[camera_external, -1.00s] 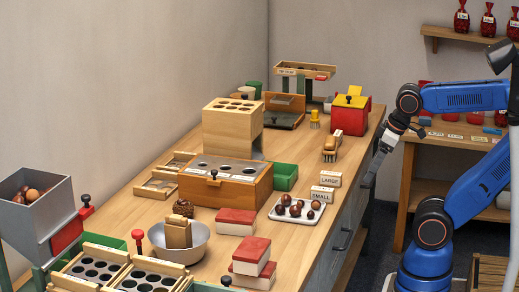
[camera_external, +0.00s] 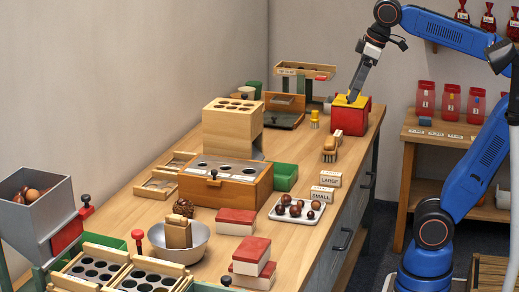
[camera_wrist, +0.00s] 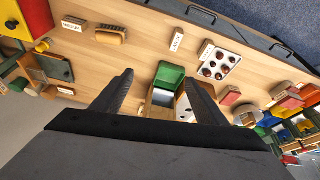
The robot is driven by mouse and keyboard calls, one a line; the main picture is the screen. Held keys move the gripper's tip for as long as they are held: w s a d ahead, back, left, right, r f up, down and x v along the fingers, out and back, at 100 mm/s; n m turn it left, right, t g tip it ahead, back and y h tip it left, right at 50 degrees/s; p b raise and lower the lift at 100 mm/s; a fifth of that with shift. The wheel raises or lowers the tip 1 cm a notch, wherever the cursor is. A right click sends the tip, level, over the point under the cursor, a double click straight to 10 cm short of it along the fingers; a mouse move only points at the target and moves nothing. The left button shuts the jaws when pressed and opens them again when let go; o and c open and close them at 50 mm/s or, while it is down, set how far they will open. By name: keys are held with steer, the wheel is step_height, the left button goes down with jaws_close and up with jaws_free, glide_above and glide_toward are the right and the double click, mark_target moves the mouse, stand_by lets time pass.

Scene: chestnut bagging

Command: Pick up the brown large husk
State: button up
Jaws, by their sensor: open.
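A white tray of chestnuts (camera_external: 272,212), red boxes (camera_external: 236,217) and a wooden box with holes (camera_external: 225,187) stand around the bowl. A green bin (camera_external: 285,177) and a brush (camera_external: 329,149) lie farther back. A grey hopper (camera_external: 35,212) holds chestnuts at the left.

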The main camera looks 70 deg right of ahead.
steer(key=w+a+r+n+g, duration=0.1)
steer(key=w+a+r+n, duration=0.15)
steer(key=w, duration=0.35)
steer(key=w+a+r+n, duration=0.1)
steer(key=w+a, duration=0.3)
steer(key=w, duration=0.3)
steer(key=n+g, duration=0.3)
steer(key=n, duration=0.5)
glide_above(183, 200)
steer(key=d, duration=0.2)
steer(key=shift+f, duration=6.5)
steer(key=shift+y, duration=0.4)
steer(key=f, duration=0.5)
steer(key=a+f, duration=0.1)
steer(key=f, duration=0.5)
steer(key=a+f, duration=0.1)
steer(key=f, duration=0.4)
steer(key=shift+a+f, duration=0.1)
steer(key=shift+f, duration=0.3)
steer(key=c, duration=1.2)
